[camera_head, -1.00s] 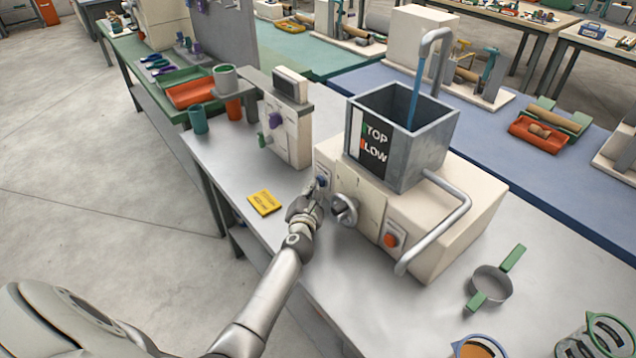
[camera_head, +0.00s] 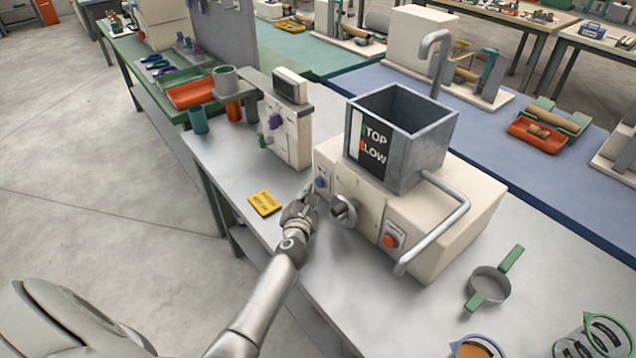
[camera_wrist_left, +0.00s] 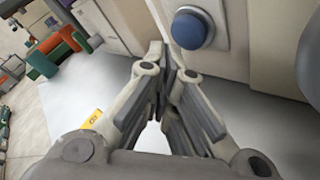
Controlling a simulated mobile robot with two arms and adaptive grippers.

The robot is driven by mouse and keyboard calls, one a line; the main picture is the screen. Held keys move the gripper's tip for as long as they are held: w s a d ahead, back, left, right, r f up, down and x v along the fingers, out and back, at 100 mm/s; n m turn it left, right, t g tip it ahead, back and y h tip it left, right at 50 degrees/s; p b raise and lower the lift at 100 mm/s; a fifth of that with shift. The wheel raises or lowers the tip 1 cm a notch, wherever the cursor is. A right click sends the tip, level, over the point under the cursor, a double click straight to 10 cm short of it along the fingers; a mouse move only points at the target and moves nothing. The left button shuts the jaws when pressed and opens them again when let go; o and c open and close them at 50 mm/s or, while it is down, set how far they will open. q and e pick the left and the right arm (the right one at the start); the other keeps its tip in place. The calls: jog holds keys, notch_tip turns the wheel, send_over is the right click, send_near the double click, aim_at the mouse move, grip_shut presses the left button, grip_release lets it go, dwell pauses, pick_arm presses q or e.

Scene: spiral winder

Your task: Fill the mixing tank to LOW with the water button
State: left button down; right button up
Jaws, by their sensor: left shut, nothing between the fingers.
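The grey open-topped mixing tank (camera_head: 415,155) stands on a cream machine body, with a panel (camera_head: 372,150) marked TOP and LOW on its front. A curved spout (camera_head: 440,50) hangs over it, and no water stream shows. The tank's inside bottom is hidden. The blue water button (camera_head: 320,182) is on the machine's left front; it also shows in the left wrist view (camera_wrist_left: 192,28). My left gripper (camera_head: 308,192) is shut and empty, just in front of and below the button, apart from it. In the wrist view its fingertips (camera_wrist_left: 160,55) meet below left of the button. My right gripper is not seen.
A round metal knob (camera_head: 344,211) and an orange button (camera_head: 390,241) sit right of the blue button. A bent pipe (camera_head: 455,220) sticks out at the right. A yellow card (camera_head: 265,203) lies on the table. A green-handled strainer (camera_head: 491,284) lies at front right.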

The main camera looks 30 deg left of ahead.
pick_arm(q)
jog(key=s, duration=0.1)
jog(key=s+a+p, duration=0.1)
jog(key=s, duration=0.1)
jog(key=shift+a, duration=0.15)
jog(key=shift+s+a, duration=0.35)
jog(key=shift+s, duration=0.5)
dwell(1.7)
